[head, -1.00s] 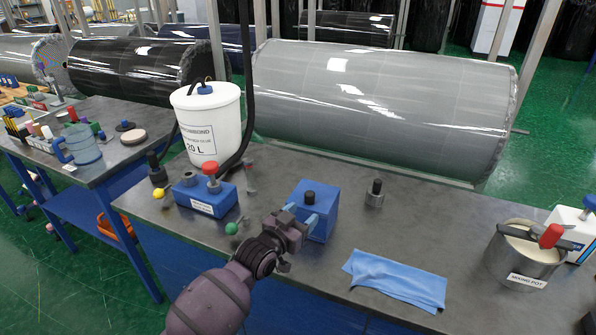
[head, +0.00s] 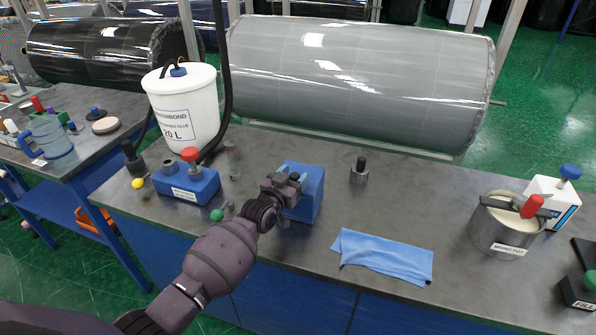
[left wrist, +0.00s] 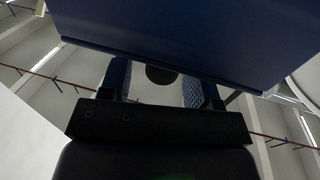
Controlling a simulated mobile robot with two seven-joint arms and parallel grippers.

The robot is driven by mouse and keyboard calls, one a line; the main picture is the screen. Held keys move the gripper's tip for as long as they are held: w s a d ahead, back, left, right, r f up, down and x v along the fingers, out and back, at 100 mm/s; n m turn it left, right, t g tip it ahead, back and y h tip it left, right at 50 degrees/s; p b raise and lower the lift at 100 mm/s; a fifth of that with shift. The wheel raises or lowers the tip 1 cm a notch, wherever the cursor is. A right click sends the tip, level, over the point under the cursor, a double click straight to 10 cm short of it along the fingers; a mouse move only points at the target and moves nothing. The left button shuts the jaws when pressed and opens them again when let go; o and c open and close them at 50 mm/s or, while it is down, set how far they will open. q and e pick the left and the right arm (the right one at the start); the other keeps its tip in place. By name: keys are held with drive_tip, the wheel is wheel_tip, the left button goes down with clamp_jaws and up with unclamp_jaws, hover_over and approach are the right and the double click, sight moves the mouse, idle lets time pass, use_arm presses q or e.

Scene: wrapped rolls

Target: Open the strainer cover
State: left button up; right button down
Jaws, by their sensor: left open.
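A blue box (head: 308,202) stands on the grey bench near its front edge; I take it for the strainer, though no label on it shows. My left gripper (head: 293,183) is at the box's near left side, close to its top, and covers part of it. In the left wrist view the two blue fingers (left wrist: 160,82) stand apart. A dark round knob-like piece (left wrist: 161,75) shows between them, with the dark blue box (left wrist: 190,32) across the top. I cannot tell whether the fingers touch the box. My right gripper is not in view.
A blue labelled block with a red knob (head: 187,184) and a white drum (head: 185,108) stand to the left. A dark-topped metal fitting (head: 359,172), a blue cloth (head: 383,257) and a steel mixing pot (head: 503,230) lie to the right. A wrapped grey roll (head: 358,85) is behind the bench.

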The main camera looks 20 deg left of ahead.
use_arm(q)
drive_tip(key=shift+x, duration=1.25)
drive_tip(key=shift+c, duration=0.5)
clamp_jaws()
